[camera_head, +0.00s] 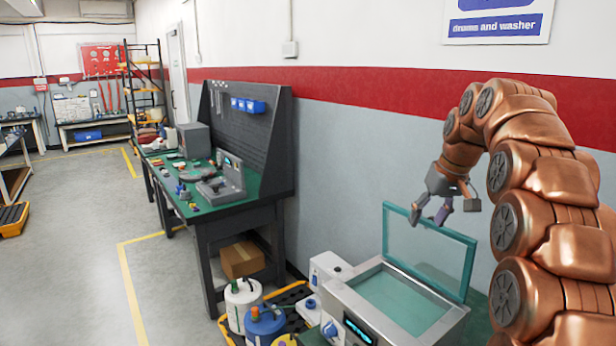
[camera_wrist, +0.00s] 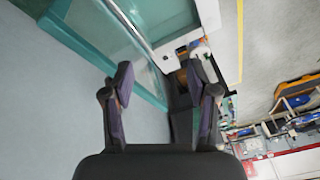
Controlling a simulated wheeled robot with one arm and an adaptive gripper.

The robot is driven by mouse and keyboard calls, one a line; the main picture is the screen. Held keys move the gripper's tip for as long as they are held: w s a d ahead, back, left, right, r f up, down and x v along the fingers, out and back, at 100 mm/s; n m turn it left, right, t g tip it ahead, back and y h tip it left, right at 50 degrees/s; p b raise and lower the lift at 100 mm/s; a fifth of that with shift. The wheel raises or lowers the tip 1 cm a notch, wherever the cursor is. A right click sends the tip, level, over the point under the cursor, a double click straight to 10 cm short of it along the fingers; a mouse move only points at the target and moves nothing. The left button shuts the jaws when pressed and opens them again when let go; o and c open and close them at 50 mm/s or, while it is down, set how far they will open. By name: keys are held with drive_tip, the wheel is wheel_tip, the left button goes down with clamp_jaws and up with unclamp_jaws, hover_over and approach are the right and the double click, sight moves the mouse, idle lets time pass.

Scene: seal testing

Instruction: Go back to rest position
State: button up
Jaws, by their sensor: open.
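My gripper (camera_head: 433,215) is open and empty at the right of the head view, at the end of my copper-coloured arm. It hangs in front of the grey wall, by the top edge of the teal-framed raised lid (camera_head: 470,262) of the seal tester (camera_head: 345,300). I cannot tell whether it touches the lid. In the wrist view my gripper (camera_wrist: 163,95) shows two dark fingers spread apart with nothing between them. The teal lid frame (camera_wrist: 75,48) lies beyond the fingers at the upper left there.
A dark workbench (camera_head: 215,208) with a green top and pegboard stands left of the tester. The grey floor (camera_head: 75,235) at the left is mostly clear. A wall sign (camera_head: 497,22) hangs above my arm.

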drive_tip(key=s+a+f+g, duration=0.1)
drive_tip(key=s+a+f, duration=0.25)
drive_tip(key=s, duration=0.55)
drive_tip(key=s+a+f+g, duration=0.1)
drive_tip(key=s+a+f, duration=0.25)
drive_tip(key=s, duration=0.65)
drive_tip(key=s+f+g, duration=0.1)
drive_tip(key=s+f, duration=0.3)
drive_tip(key=s, duration=0.4)
drive_tip(key=s+a+f+m+h, duration=0.1)
drive_tip(key=s+f, duration=0.3)
drive_tip(key=s, duration=0.4)
drive_tip(key=s+f+m+g, duration=0.1)
drive_tip(key=s+f, duration=0.2)
drive_tip(key=s, duration=0.5)
drive_tip(key=shift+a+f+g+h, duration=0.2)
drive_tip(key=shift+f+g+h, duration=0.1)
drive_tip(key=shift+f+h, duration=0.1)
